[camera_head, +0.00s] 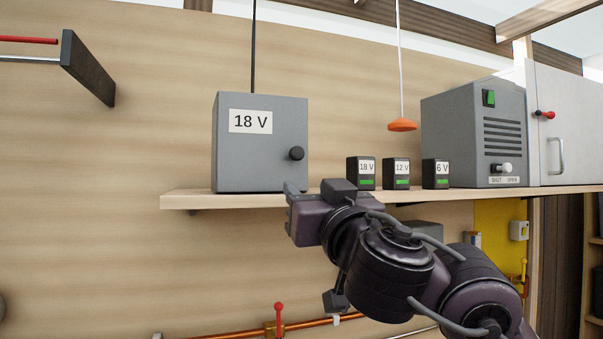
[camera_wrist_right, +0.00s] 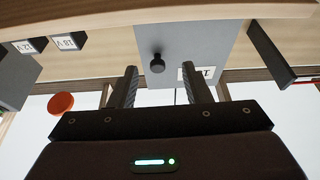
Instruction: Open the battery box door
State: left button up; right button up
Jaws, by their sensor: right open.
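The grey battery box (camera_head: 235,165) stands on the wooden shelf, with an "18 V" label and a round black knob (camera_head: 296,153) at the right of its front door. The door looks closed. My right gripper (camera_head: 290,190) is in front of the shelf edge, below the box and its knob. In the right wrist view, which is upside down, my open right gripper (camera_wrist_right: 163,74) points toward the box (camera_wrist_right: 200,45). The knob (camera_wrist_right: 157,64) appears between the fingertips there, with nothing held. My left gripper is not in view.
Three small batteries marked 18 V (camera_head: 360,173), 12 V (camera_head: 396,173) and 6 V (camera_head: 435,173) stand right of the box on the shelf (camera_head: 190,199). A grey vented machine (camera_head: 455,140) stands further right. An orange pull handle (camera_head: 402,125) hangs above the batteries.

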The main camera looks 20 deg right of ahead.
aim_at(298, 154)
jog(key=w+r, duration=0.1)
jog(key=w+r+p, duration=0.1)
jog(key=w+r, duration=0.1)
jog(key=w+r+p, duration=0.1)
jog(key=r, duration=0.1)
jog(key=shift+w+d+r, duration=0.25)
jog(key=shift+w, duration=0.1)
jog(key=shift+w+r+p, duration=0.1)
jog(key=shift+w+p, duration=0.2)
jog(key=shift+w, duration=0.45)
jog(key=shift+c, duration=0.4)
grip_shut()
